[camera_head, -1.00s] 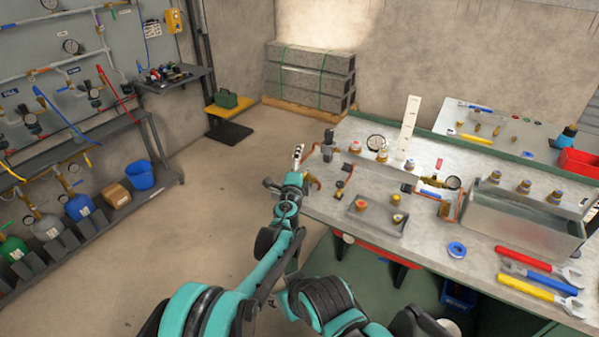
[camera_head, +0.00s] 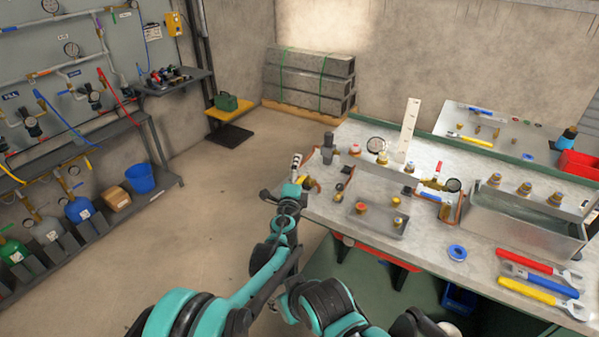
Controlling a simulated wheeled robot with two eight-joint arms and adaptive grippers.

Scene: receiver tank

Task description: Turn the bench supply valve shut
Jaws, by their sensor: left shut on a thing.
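The bench supply valve (camera_head: 312,185) shows as a small brass fitting at the left end of the workbench (camera_head: 420,245). A copper-coloured pipe runs up from it toward a dark grey fitting. My left gripper (camera_head: 297,180) is at this valve, just off the bench's left edge. It is shut on the valve's handle; the fingers and wrist hide most of the handle, so its exact angle cannot be told. A pale grey upright piece (camera_head: 296,160) stands above the fingers. My right gripper is not in view.
Several wrenches (camera_head: 540,278) lie at the right. The floor left of the bench is clear.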

